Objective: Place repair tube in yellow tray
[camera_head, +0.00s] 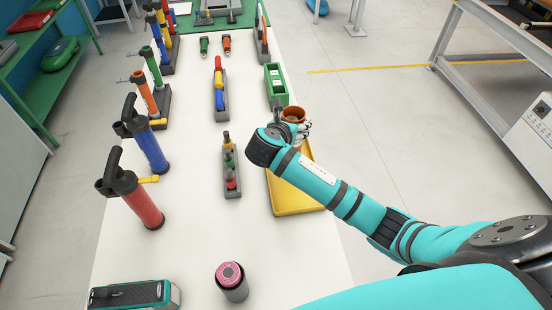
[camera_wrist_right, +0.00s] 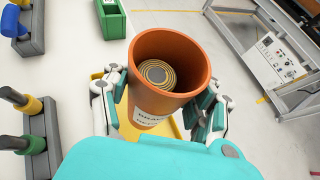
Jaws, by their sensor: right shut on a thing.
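My right gripper (camera_head: 302,128) is shut on an orange-brown, open-topped tube (camera_head: 293,113). In the right wrist view, the gripper's fingers (camera_wrist_right: 156,98) press on both sides of the tube (camera_wrist_right: 190,50). The tube has a white label whose text I cannot fully read, and a ringed round core shows inside it. The yellow tray (camera_head: 292,205) lies at the table's right edge, partly hidden under my right arm. In the wrist view, yellow tray shows below the tube, which appears to be over the tray's far end. My left gripper is not in view.
A green bin (camera_head: 275,84) stands just beyond the tray. Grey racks (camera_head: 219,100) with coloured pieces stand left of it. Red (camera_head: 140,200) and blue (camera_head: 152,148) pumps line the left side. A pink-topped cylinder (camera_head: 231,280) and a teal-edged case (camera_head: 135,294) are at the front.

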